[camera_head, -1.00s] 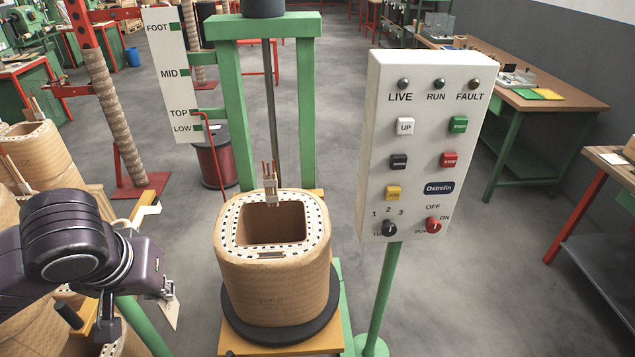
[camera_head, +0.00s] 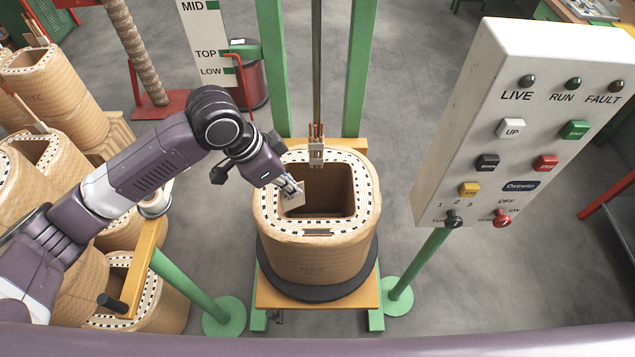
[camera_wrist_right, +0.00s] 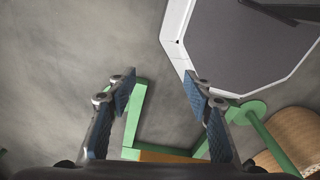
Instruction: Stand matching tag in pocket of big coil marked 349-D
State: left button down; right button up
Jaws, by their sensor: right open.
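The big coil (camera_head: 318,262) stands upright on a black round plate, with a square opening and a dotted pale top rim. Small dark marking shows on its front, too blurred to read. A slot (camera_head: 316,231) shows in the front part of the rim. My left gripper (camera_head: 290,188) is shut on a pale tag (camera_head: 292,199), held tilted at the left edge of the opening. Whether the tag touches the coil I cannot tell. My right gripper (camera_wrist_right: 160,88) is open and empty in the right wrist view, away from the coil (camera_wrist_right: 296,132).
A control panel (camera_head: 530,120) on a green post stands right of the coil. Green uprights with a central rod and clamp (camera_head: 316,150) rise behind it. Several other coils (camera_head: 60,95) crowd the left. A height board (camera_head: 207,45) stands at the back left.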

pick_arm(q)
jog(key=d+f+m+g+p, duration=0.2)
jog(key=d+f+m, duration=0.1)
jog(key=d+m, duration=0.25)
jog(key=shift+n, duration=0.25)
jog(key=shift+s+f+b, duration=0.2)
jog(key=shift+f+b, duration=4.7)
jog(key=shift+f, duration=1)
pick_arm(e)
notch_tip(320, 180, down, 7)
jog(key=shift+w, duration=0.1)
pick_arm(q)
jog(key=c, duration=2.1)
grip_release()
